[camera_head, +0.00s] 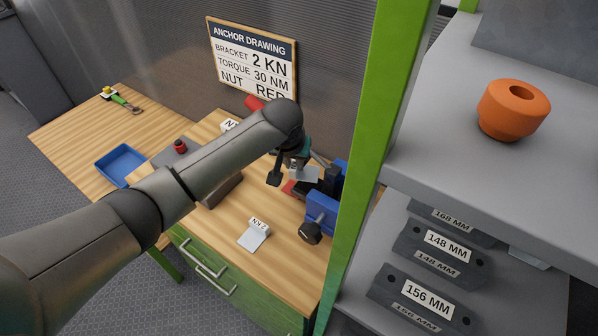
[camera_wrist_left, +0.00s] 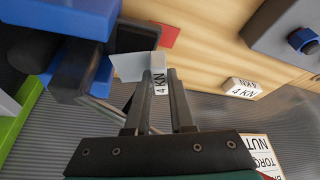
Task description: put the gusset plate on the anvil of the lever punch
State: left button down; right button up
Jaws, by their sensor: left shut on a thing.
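My left gripper (camera_head: 284,180) is shut on a light grey plate (camera_head: 305,174) at the back of the workbench. In the left wrist view, the fingertips (camera_wrist_left: 160,75) grip the plate (camera_wrist_left: 132,66) at its edge with a "4 KN" label. The plate's free end overlaps the dark part of a blue and black device (camera_head: 321,208), also in the left wrist view (camera_wrist_left: 72,16). I cannot tell whether they touch, or whether this device is the lever punch; its anvil is not clearly visible. My right gripper is not in view.
A "2 KN" piece (camera_head: 251,240) lies on the bench front. Another "4 KN" piece (camera_wrist_left: 243,88) lies near the plate. A green post (camera_head: 375,130) and grey shelves (camera_head: 450,170) stand close on the right. A blue tray (camera_head: 121,165) is at left.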

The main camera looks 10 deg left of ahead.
aim_at(299, 174)
pick_arm(q)
jog(key=shift+d, duration=0.5)
jog(key=shift+f, duration=1.75)
jog(key=shift+d+f, duration=0.1)
jog(key=c, duration=0.8)
grip_release()
jog(key=shift+o, duration=0.2)
jog(key=p+v, duration=0.2)
jog(key=v, duration=1)
